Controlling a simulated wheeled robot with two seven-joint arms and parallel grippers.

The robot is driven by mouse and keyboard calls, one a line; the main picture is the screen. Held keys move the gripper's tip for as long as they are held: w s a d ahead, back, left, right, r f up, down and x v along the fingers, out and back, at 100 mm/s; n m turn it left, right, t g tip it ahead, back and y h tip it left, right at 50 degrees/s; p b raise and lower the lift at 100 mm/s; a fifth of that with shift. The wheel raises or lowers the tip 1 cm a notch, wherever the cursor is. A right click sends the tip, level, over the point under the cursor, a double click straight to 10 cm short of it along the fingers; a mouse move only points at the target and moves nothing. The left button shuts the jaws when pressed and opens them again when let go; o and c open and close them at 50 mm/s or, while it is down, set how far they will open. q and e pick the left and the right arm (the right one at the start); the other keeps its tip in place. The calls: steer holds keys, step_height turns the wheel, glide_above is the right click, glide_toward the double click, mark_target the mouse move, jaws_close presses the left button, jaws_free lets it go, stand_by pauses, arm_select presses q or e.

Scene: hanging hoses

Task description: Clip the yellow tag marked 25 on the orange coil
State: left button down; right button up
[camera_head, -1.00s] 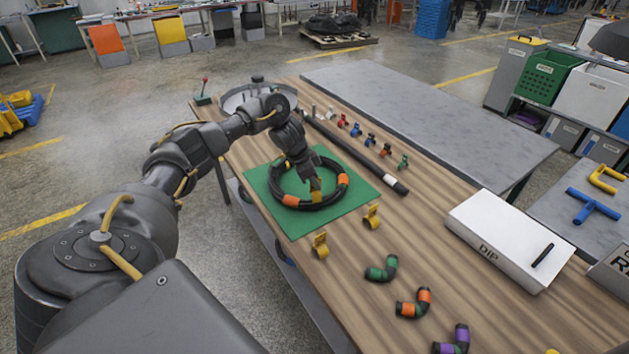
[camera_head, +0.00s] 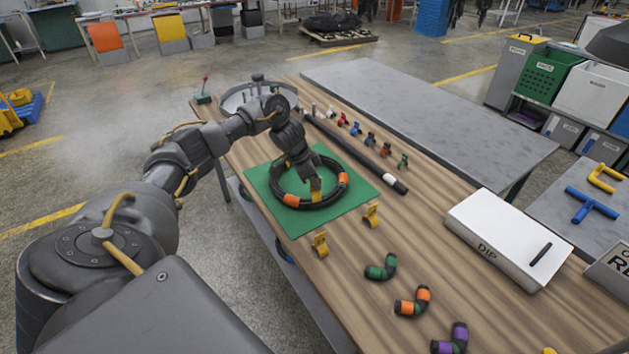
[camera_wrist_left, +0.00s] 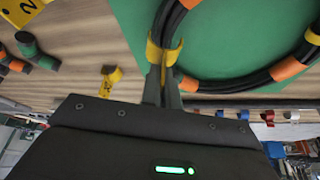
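The coil is a black hose ring with orange bands (camera_head: 291,200), lying on a green mat (camera_head: 262,205). It also shows in the left wrist view (camera_wrist_left: 235,86). My left gripper (camera_head: 316,184) is at the coil's near side. In the left wrist view its fingers (camera_wrist_left: 163,92) are close together on a yellow tag (camera_wrist_left: 166,56), which sits at the hose, its band around or against it. The number on this tag cannot be read. Two other yellow tags, one (camera_head: 320,244) and another (camera_head: 371,215), stand on the table. My right gripper is out of view.
Short hose pieces with green (camera_head: 381,268), orange (camera_head: 413,302) and purple (camera_head: 452,340) bands lie towards the front. A white DIP box (camera_head: 500,235) is at the right. Small coloured clips (camera_head: 370,139) and a black rod (camera_head: 350,150) lie behind the mat.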

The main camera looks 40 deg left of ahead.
mark_target(315, 190)
arm_select(q)
steer(key=shift+f, duration=0.2)
steer(key=shift+f+b, duration=0.35)
steer(key=shift+f, duration=0.5)
steer(key=shift+f+b, duration=0.3)
steer(key=shift+f, duration=0.35)
stand_by(0.5)
steer(key=c, duration=1.6)
jaws_free()
